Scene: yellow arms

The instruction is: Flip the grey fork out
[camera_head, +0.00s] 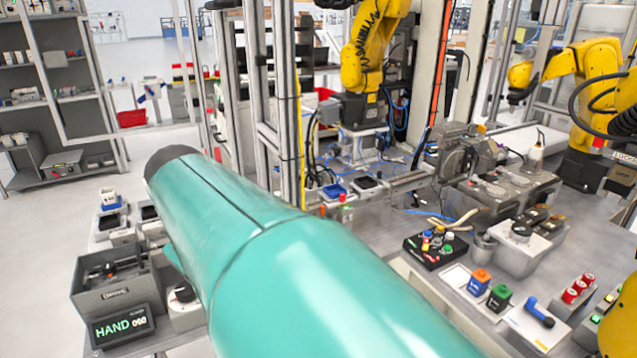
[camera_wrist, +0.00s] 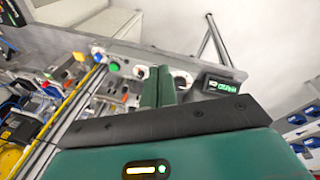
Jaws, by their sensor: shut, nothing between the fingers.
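My gripper (camera_wrist: 158,72) shows in the wrist view as two green fingers close together, shut and empty, pointing at a bench with small devices. In the head view my teal arm crosses the middle, and I cannot make out the fingers there. I cannot pick out a grey fork with certainty in either view. A grey box (camera_head: 112,298) with a dark part in it stands at the lower left of the head view. A display reading HAND (camera_head: 122,326) stands in front of it, and a similar lit display (camera_wrist: 222,86) is right of my fingers.
A black tray (camera_head: 436,249) of coloured parts and orange and green blocks (camera_head: 480,281) are on the right bench. A yellow robot arm (camera_head: 366,50) stands behind. Open floor lies left.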

